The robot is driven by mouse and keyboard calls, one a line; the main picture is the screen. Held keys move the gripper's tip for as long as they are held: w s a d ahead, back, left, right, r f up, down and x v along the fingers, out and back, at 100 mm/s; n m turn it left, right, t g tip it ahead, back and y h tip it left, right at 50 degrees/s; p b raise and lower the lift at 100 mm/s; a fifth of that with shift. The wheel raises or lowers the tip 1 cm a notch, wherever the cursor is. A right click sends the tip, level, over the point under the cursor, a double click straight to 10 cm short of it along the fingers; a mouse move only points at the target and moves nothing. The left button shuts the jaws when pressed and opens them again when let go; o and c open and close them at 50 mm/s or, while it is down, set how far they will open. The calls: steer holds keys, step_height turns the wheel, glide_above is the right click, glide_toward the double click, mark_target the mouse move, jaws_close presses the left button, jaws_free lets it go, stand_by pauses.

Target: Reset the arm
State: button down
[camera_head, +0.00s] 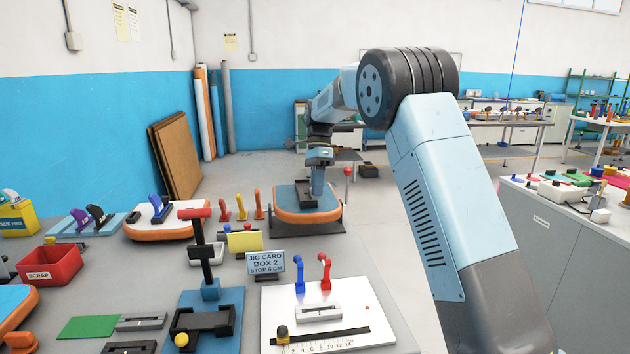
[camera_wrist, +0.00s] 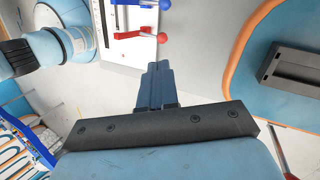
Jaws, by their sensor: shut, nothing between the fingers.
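My arm reaches from the lower right over the bench, bent at a black-banded joint. My gripper (camera_head: 318,190) points down above or just in front of a blue board with an orange edge (camera_head: 292,215) near the bench's far end; I cannot tell whether it touches. In the wrist view my gripper (camera_wrist: 157,70) shows its dark blue fingers together with nothing between them. The orange-edged board also shows in the wrist view (camera_wrist: 245,70), to the right of the fingers, with a dark grey bracket (camera_wrist: 290,75) on it.
A white plate (camera_head: 345,296) with a blue handle (camera_head: 299,272) and red handle (camera_head: 325,272) stands at the bench front. A jig card (camera_head: 266,262), a blue-based clamp stand (camera_head: 207,310) and a red scrap bin (camera_head: 50,268) are nearby. A grey cabinet (camera_head: 560,250) stands right.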

steer(key=s+d+r+n+t, duration=0.3)
steer(key=s+d+r, duration=0.3)
steer(key=s+d, duration=0.25)
steer(key=s+d+r+n+t, duration=0.2)
steer(key=s+d+r+n, duration=0.1)
steer(key=s+d+r, duration=0.55)
steer(key=s+d+f+n+t, duration=0.1)
steer(key=s+d+f+n, duration=0.1)
steer(key=s, duration=0.5)
steer(key=s+d+f+n+t, duration=0.2)
steer(key=s+n, duration=0.1)
steer(key=s, duration=0.5)
steer(key=s+d+f+n+t, duration=0.2)
steer(key=s, duration=0.6)
steer(key=shift+d+f, duration=0.3)
steer(key=shift+f, duration=0.1)
